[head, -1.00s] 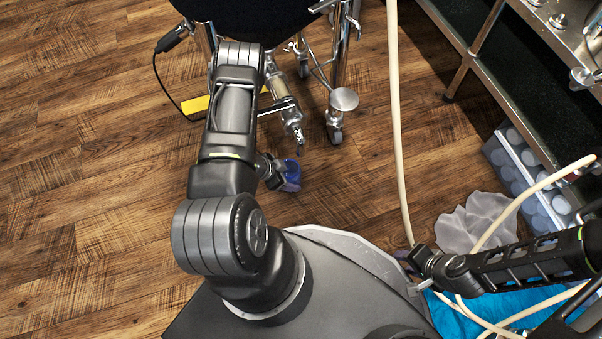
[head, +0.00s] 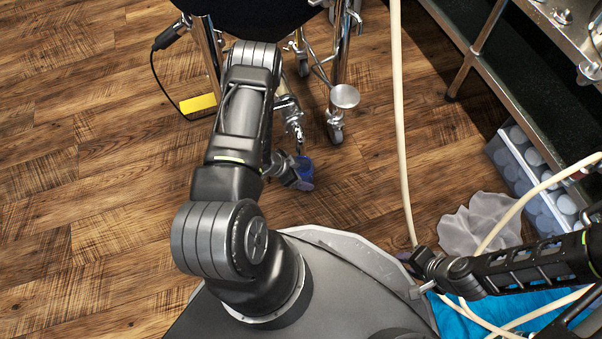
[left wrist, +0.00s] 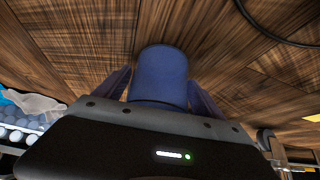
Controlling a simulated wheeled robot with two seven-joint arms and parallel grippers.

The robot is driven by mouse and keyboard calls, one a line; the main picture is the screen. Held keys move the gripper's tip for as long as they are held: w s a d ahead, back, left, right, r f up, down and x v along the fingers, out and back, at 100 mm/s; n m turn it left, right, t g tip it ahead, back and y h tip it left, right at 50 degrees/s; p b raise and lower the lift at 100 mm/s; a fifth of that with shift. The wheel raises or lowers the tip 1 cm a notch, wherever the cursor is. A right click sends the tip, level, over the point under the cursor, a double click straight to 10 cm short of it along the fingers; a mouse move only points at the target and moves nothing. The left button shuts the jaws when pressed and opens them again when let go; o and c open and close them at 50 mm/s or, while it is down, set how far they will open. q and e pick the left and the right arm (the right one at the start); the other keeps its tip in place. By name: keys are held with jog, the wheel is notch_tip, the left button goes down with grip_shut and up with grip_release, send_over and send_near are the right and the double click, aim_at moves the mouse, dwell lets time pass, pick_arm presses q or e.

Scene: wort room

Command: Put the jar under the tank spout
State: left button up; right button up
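The blue jar (head: 306,176) is just above or at the floor below the tank in the head view; its height is hard to judge. It also fills the middle of the left wrist view (left wrist: 161,75), with a finger on each side. My left gripper (head: 294,174) is shut on it. The dark tank (head: 250,12) stands on metal legs at the top. Its metal spout (head: 296,125) points down, a little beyond the jar and partly behind my left arm. My right gripper (head: 418,262) is low at the right, its fingers too unclear to read.
A pale hose (head: 399,120) runs down to the right of the tank. A round metal foot pad (head: 344,96) and a caster are close to the spout. A crate of bottles (head: 530,180), a crumpled clear sheet (head: 475,226) and a metal rack (head: 470,55) occupy the right.

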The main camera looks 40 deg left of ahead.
pick_arm(q)
jog(key=shift+o, duration=0.8)
jog(key=shift+r, duration=0.1)
jog(key=shift+s+a+r+p, duration=0.1)
jog(key=shift+r+p, duration=0.2)
jog(key=p+v, duration=0.4)
jog(key=v, duration=0.7)
jog(key=shift+p, duration=0.4)
jog(key=shift+s+a+r, duration=0.1)
